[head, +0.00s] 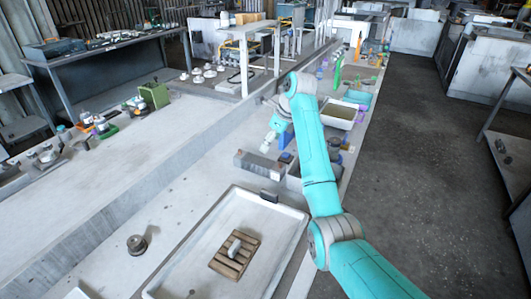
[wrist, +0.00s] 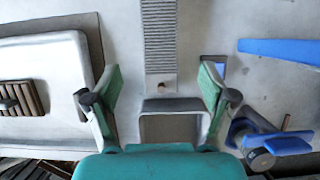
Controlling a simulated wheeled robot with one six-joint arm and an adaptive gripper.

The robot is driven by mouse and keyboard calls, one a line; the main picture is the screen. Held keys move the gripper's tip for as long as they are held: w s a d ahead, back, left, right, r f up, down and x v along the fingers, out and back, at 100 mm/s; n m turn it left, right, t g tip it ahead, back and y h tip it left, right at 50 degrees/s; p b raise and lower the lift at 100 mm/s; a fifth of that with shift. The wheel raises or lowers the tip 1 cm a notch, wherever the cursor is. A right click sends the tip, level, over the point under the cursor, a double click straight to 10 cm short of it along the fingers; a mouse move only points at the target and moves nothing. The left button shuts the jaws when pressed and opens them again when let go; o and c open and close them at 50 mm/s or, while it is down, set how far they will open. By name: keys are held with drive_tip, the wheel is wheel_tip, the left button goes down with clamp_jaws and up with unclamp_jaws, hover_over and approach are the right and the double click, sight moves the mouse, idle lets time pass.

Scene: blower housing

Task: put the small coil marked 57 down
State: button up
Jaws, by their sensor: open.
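My gripper (wrist: 161,75) is open in the wrist view, with its two green-tipped fingers wide apart. A grey, box-like frame (wrist: 172,104) shows between the fingers; I cannot tell whether it touches them. In the head view my gripper (head: 268,143) is small, above the bench near a long grey block (head: 258,165). No marking 57 is readable on anything, so I cannot tell which thing is the small coil. A small round metal piece (head: 137,244) lies on the bench left of the tray.
A white tray (head: 207,202) holds a slatted wooden block (head: 225,264) with a pale piece on it. In the wrist view a ribbed grey bar (wrist: 159,35) lies ahead and blue tools (wrist: 282,50) lie right. Bare bench surrounds the round piece.

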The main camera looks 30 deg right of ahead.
sight(260, 160)
drive_tip(key=f, duration=0.1)
drive_tip(key=s+d+t+y, duration=0.1)
drive_tip(key=f+t, duration=0.1)
drive_tip(key=shift+s+d+f+y, duration=0.25)
drive_tip(key=shift+d+f+y, duration=0.05)
drive_tip(key=shift+d+y, duration=0.1)
drive_tip(key=shift+s+d+f+t+y, duration=0.1)
drive_tip(key=shift+s+f+t+y, duration=0.25)
drive_tip(key=shift+t, duration=0.35)
drive_tip(key=shift+a+x, duration=0.1)
drive_tip(key=shift+x, duration=2.5)
drive_tip(key=shift+a+x, duration=0.15)
drive_tip(key=shift+x, duration=2.45)
drive_tip(key=shift+r, duration=0.2)
drive_tip(key=shift+r, duration=0.1)
clamp_jaws()
